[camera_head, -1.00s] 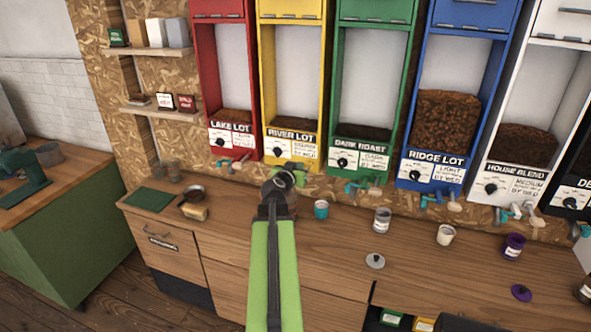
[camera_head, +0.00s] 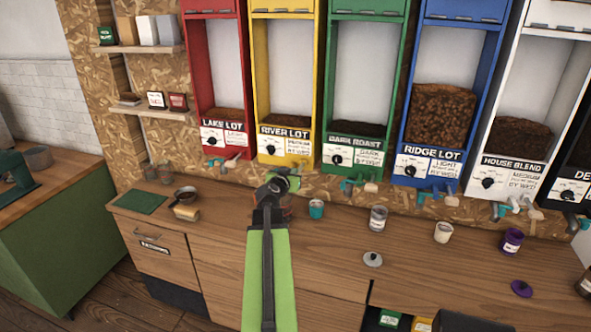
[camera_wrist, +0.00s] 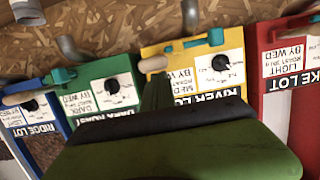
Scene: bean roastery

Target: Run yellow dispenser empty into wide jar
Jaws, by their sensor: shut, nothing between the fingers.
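The yellow dispenser, labelled River Lot (camera_head: 285,146), hangs on the wall with a low layer of dark beans (camera_head: 290,121) behind its window. In the wrist view the yellow dispenser (camera_wrist: 188,52) appears upside down, with a teal lever (camera_wrist: 214,38) and a wooden-tipped handle (camera_wrist: 153,64) at its edge. My gripper (camera_head: 289,181) is shut and empty, just below and in front of the yellow dispenser, covering its tap in the head view. A dark and orange-red shape shows partly behind my gripper; I cannot tell whether it is the wide jar.
A teal cup (camera_head: 316,210), a clear jar (camera_head: 378,219), a white cup (camera_head: 443,233) and a purple jar (camera_head: 511,242) stand on the wooden counter to the right. A grey lid (camera_head: 373,259) lies in front.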

